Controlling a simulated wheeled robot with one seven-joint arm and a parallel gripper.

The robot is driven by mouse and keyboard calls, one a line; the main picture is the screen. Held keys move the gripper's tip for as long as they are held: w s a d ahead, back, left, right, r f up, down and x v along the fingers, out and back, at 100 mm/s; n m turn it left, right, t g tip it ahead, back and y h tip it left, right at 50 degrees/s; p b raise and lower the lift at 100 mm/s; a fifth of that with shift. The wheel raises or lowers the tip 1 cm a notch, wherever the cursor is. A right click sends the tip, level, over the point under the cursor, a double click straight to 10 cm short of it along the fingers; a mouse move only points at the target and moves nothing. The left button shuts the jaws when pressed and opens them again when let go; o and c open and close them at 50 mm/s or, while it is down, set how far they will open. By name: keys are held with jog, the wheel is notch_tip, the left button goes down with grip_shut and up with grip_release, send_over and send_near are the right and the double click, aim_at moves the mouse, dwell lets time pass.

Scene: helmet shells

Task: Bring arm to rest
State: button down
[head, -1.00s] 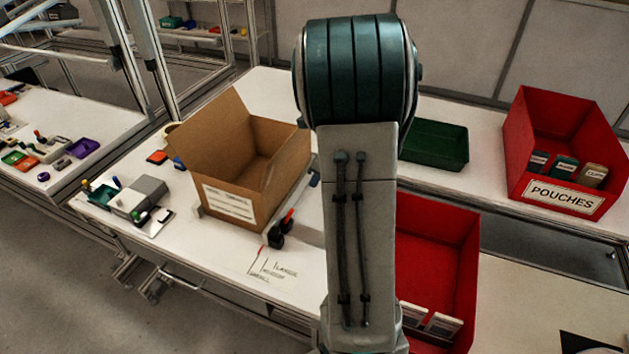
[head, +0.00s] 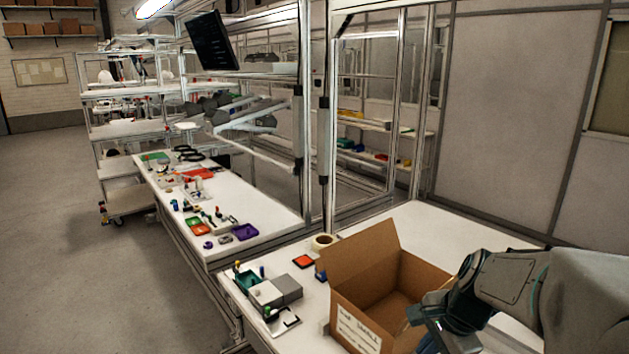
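My arm enters from the lower right of the head view, and its wrist reaches left to the right side of an open cardboard box (head: 362,270). My gripper (head: 428,340) is at the bottom edge of the picture, in front of the box's right part. Its fingers are mostly cut off or hidden, so I cannot tell whether it is open or shut, or whether it holds anything. The box stands on a white table (head: 440,222) with a label on its front and a flap raised.
A second white bench (head: 270,222) with small parts stands further left. Metal frame posts rise behind. The grey floor (head: 60,240) at left is clear.

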jog(key=s+a+r+n+h, duration=0.2)
jog(key=s+a+n, duration=0.3)
jog(key=s+n, duration=0.6)
jog(key=r+n, duration=0.1)
jog(key=n, duration=0.2)
jog(key=shift+s+a+t, duration=0.15)
jog(key=shift+a+t, duration=0.1)
jog(key=shift+t, duration=0.15)
jog(key=c, duration=1.5)
grip_release()
jog(key=shift+s+n, duration=0.2)
jog(key=shift+n, duration=0.3)
